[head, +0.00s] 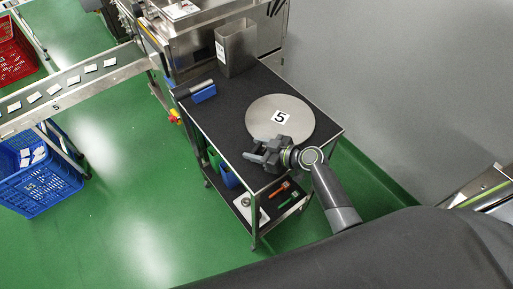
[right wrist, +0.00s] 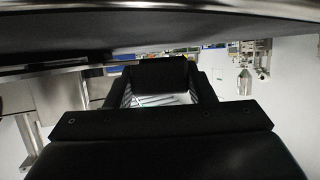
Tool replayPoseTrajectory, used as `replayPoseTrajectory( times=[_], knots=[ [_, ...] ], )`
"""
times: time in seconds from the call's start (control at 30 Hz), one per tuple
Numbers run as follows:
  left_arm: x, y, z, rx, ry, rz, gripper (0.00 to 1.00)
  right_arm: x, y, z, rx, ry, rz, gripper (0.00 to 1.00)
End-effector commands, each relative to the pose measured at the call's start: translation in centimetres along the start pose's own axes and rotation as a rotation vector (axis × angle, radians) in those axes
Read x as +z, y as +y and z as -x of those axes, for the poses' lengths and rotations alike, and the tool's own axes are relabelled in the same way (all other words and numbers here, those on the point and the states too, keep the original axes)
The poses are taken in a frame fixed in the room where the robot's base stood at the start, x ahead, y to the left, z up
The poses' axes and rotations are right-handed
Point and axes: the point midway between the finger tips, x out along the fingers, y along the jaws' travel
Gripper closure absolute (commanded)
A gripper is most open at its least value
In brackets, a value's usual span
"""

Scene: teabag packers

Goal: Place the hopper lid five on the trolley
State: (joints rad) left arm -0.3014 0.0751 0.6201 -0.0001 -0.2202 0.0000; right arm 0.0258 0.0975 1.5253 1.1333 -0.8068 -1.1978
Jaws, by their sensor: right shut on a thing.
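Hopper lid five (head: 265,112) is a round grey metal disc with a white label marked 5. In the head view it is over the right front part of the dark top of the trolley (head: 215,135). I cannot tell whether it rests on the top or is held just above it. My right gripper (head: 262,152) is at the lid's near edge, shut on it. The right wrist view shows the gripper (right wrist: 160,82) under a broad dark surface; its fingertips are hard to make out. My left gripper is not in view.
A metal bin (head: 237,50) stands at the trolley's far end, and a blue-handled tool (head: 203,92) lies on the top's left edge. Tools lie on the lower shelf. A conveyor (head: 70,85) and a blue crate (head: 35,180) are at left. A wall closes the right side.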

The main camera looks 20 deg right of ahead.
Motion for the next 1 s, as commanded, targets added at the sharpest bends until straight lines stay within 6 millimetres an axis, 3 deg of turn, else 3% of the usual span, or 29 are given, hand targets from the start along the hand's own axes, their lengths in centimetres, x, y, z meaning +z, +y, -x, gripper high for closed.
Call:
replayPoseTrajectory(
  times=[0.07, 0.1, 0.27, 0.63, 0.77, 1.0],
  knots=[
    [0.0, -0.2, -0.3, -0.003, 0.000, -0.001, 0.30, 0.1, 0.0, -0.1, 0.001, 0.002, 0.003, 0.84],
    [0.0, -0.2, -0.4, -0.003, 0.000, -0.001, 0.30, 0.2, 0.0, -0.1, 0.000, 0.000, 0.000, 0.50],
    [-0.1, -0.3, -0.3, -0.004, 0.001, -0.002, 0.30, 0.1, 0.0, -0.1, 0.000, 0.000, 0.000, 0.29],
    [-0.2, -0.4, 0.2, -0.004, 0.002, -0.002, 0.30, -0.2, 0.0, 0.1, 0.000, -0.001, 0.000, 0.29],
    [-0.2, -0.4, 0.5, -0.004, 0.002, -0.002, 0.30, -0.1, 0.1, 2.1, 0.001, -0.003, 0.000, 0.29],
    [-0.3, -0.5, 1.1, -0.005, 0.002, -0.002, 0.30, 0.1, 0.0, 7.5, 0.001, -0.004, 0.002, 0.29]
  ],
)
